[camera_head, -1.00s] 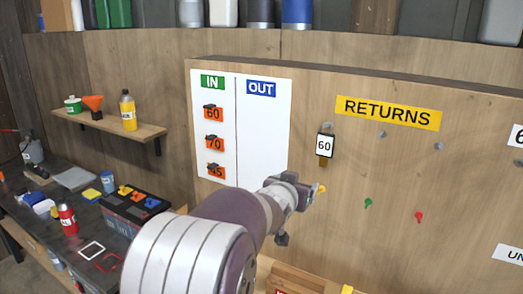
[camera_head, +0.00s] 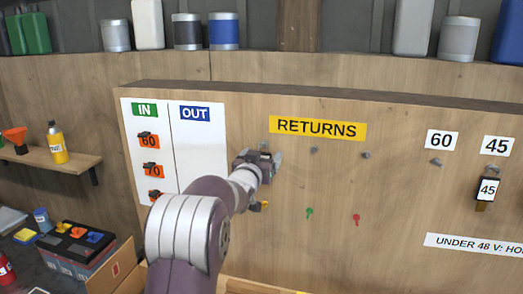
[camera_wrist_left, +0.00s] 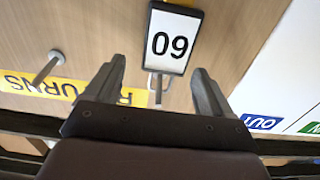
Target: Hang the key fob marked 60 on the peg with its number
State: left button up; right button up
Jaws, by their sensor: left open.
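The key fob marked 60 (camera_wrist_left: 172,40) is a black-framed white tag, upside down in the left wrist view. It lies just beyond the gap between the fingers of my left gripper (camera_wrist_left: 158,70), which is open and not closed on it. A metal peg shows at the fob's ring end. My right gripper is not in view.
A fob marked 45 (camera_head: 487,189) hangs under the 45 label (camera_head: 497,146). Bare pegs (camera_head: 314,150) stick out under the RETURNS sign (camera_head: 318,128). The IN/OUT panel (camera_head: 195,150) is left.

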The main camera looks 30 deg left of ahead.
pick_arm(q)
jog(key=shift+a, duration=0.25)
jog(key=c, duration=0.3)
jog(key=shift+d, duration=0.15)
jog(key=c, duration=1)
jog(key=shift+o, duration=0.2)
jog(key=shift+r, duration=0.4)
